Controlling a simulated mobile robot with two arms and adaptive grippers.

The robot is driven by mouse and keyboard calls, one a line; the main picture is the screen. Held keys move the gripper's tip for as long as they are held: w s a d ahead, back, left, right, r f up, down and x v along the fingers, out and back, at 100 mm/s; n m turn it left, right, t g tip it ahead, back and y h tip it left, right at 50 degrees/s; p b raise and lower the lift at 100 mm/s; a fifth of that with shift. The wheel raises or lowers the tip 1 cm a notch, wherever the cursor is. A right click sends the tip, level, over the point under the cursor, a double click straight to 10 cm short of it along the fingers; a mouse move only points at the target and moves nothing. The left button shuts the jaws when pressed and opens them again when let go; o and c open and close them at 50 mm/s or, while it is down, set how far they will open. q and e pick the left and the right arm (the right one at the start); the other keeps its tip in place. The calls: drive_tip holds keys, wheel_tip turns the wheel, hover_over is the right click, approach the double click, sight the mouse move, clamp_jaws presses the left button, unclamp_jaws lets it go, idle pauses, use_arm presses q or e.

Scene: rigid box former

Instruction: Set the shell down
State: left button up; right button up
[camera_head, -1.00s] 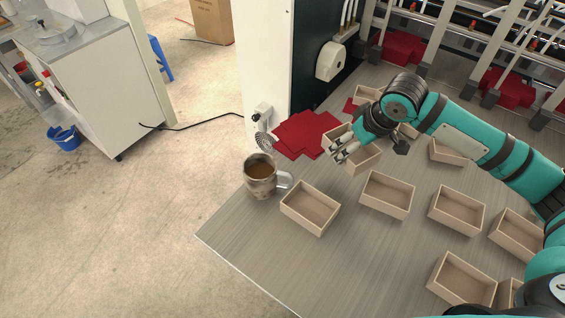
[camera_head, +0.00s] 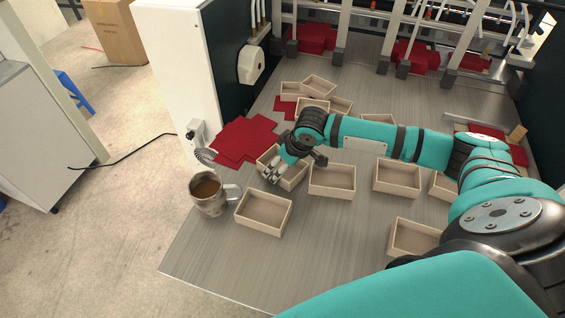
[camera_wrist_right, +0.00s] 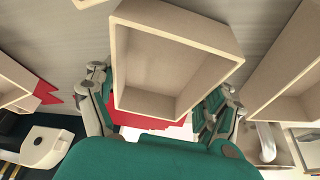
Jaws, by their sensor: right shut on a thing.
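My right gripper (camera_head: 276,176) is shut on an open, pale wooden shell (camera_head: 295,177). The held shell is at the left side of the table, beside the red sheets and behind two other shells. In the right wrist view the held shell (camera_wrist_right: 190,38) sits between the two green-padded fingers (camera_wrist_right: 160,112), with its open side partly facing the camera. The hand hides part of it in the head view. I cannot tell whether its underside touches the table. My left gripper is not in view.
Similar shells stand close by, at the front left (camera_head: 263,212) and to the right (camera_head: 332,181), with several more around. A steel mug (camera_head: 209,196) with brown drink stands near the left edge. Red sheets (camera_head: 242,140) lie behind. The front-left tabletop (camera_head: 215,262) is bare.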

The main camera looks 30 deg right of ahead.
drive_tip(key=shift+f, duration=0.15)
drive_tip(key=o, duration=1)
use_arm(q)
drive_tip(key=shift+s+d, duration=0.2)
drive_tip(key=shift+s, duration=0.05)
use_arm(e)
drive_tip(key=shift+o, duration=0.2)
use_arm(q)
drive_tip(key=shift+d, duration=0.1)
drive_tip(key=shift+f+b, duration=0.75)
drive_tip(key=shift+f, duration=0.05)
use_arm(e)
drive_tip(key=v, duration=1.2)
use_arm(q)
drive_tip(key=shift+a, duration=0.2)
use_arm(e)
drive_tip(key=shift+s, duration=0.1)
